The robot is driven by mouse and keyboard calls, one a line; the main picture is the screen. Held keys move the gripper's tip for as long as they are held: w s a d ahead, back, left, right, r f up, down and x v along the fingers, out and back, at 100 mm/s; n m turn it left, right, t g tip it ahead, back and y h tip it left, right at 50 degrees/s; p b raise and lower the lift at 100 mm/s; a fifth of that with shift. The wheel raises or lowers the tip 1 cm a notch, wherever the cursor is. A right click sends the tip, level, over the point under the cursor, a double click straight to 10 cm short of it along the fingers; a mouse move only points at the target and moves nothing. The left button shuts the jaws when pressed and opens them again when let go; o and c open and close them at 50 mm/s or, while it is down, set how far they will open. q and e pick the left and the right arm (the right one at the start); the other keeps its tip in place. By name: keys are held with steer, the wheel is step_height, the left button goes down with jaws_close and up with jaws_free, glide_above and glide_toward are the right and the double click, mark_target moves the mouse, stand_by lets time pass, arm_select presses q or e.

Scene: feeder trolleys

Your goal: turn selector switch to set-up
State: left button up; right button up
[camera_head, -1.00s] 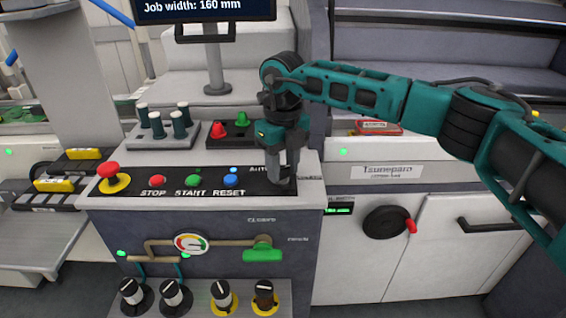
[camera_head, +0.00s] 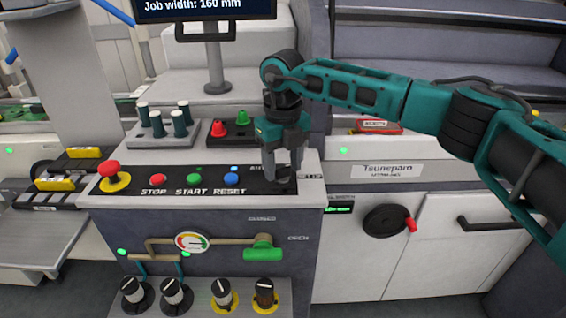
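The selector switch (camera_head: 283,174) is at the right end of the black control strip (camera_head: 130,185) and is mostly hidden by my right gripper. My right gripper (camera_head: 283,178) points down over it, with its fingertips at the panel on either side of the switch. The two fingers show apart, but I cannot tell whether they press on the knob. The switch's pointer direction is hidden. Its labels beside the fingers are partly covered and too small to read surely. My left gripper is not in view.
Left of the switch are the blue RESET (camera_head: 231,179), green START (camera_head: 194,179) and red STOP (camera_head: 158,180) buttons, then a red emergency stop (camera_head: 109,169). A dark tray with red and green pieces (camera_head: 229,131) stands just behind. A screen (camera_head: 205,10) rises at the back.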

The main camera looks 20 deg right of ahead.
mark_target(283, 167)
steer(key=shift+o, duration=0.7)
step_height(283, 167, up, 13)
steer(key=shift+f, duration=0.1)
